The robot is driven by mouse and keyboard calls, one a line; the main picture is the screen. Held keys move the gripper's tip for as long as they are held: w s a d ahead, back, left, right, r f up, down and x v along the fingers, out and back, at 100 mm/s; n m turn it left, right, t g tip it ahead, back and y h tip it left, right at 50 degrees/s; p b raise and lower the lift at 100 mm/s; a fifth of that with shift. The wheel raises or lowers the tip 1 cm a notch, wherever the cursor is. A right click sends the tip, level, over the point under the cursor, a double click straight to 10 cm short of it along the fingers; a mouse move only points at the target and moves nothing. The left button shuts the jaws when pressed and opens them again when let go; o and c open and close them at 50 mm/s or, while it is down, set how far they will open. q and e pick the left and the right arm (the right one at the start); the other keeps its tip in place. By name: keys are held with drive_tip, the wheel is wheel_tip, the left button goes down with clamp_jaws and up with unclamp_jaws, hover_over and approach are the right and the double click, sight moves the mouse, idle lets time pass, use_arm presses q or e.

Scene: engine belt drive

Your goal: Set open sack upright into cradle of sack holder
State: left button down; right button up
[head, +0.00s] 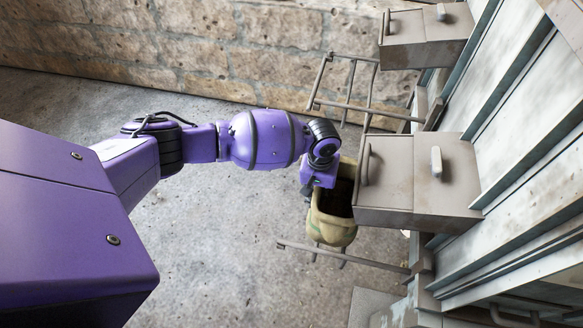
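The open sack (332,228) is tan-green with a dark open mouth and stands roughly upright just left of the middle grey box. My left gripper (312,188) is at the sack's upper left rim. Its fingers are mostly hidden, so I cannot tell whether they are closed on the rim. Metal bars, apparently of the sack holder (375,263), run out from the wall below the sack. Whether the sack rests in a cradle is hidden. My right gripper is not in view.
A barred metal rack (348,106) juts from the wall above the sack and looks empty. The middle grey box (448,180) with handles overhangs the sack's right side. Another grey box (425,38) is at the top right. Concrete floor (225,250) is clear to the left.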

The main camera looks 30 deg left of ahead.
use_arm(q)
drive_tip(key=shift+w+d+f, duration=0.35)
drive_tip(key=shift+d+f, duration=0.25)
drive_tip(key=shift+f, duration=0.1)
drive_tip(key=c, duration=1.6)
unclamp_jaws()
drive_tip(key=shift+c, duration=0.2)
wheel_tip(320, 180, up, 11)
drive_tip(key=shift+a+r+p, duration=0.15)
drive_tip(key=shift+p, duration=0.95)
drive_tip(key=shift+s+r, duration=0.1)
drive_tip(key=shift+r, duration=0.35)
